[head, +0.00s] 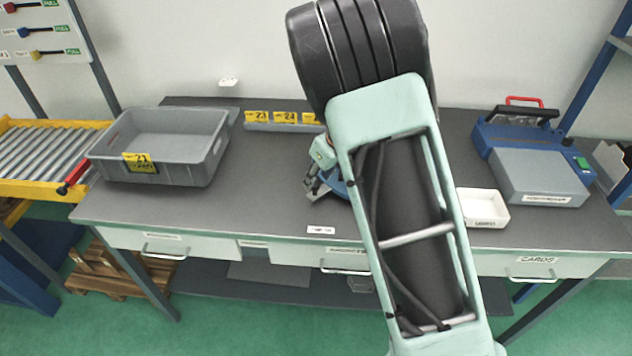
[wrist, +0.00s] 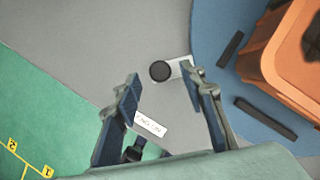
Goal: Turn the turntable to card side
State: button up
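The turntable is a blue disc (wrist: 215,25) at the right of the wrist view, partly outside the picture. An orange, box-like part (wrist: 285,50) sits on it, between dark strips. A light tab with a round black knob (wrist: 160,71) sticks out from the disc's edge. My gripper (wrist: 160,84) is open, its two fingers spread either side of the knob in the picture; I cannot tell whether either touches it. In the head view my arm hides most of the turntable; only a bit of blue (head: 337,187) shows beside my gripper (head: 312,188).
A white label (wrist: 150,124) lies on the grey bench (head: 265,180). A grey crate (head: 205,165) stands left, with a roller conveyor (head: 45,150) beyond it. A white tray (head: 483,208) and a blue-grey machine (head: 540,175) stand right, above a drawer marked CARDS (head: 530,262).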

jog(key=shift+x, duration=1.25)
jog(key=shift+c, duration=0.5)
grip_shut()
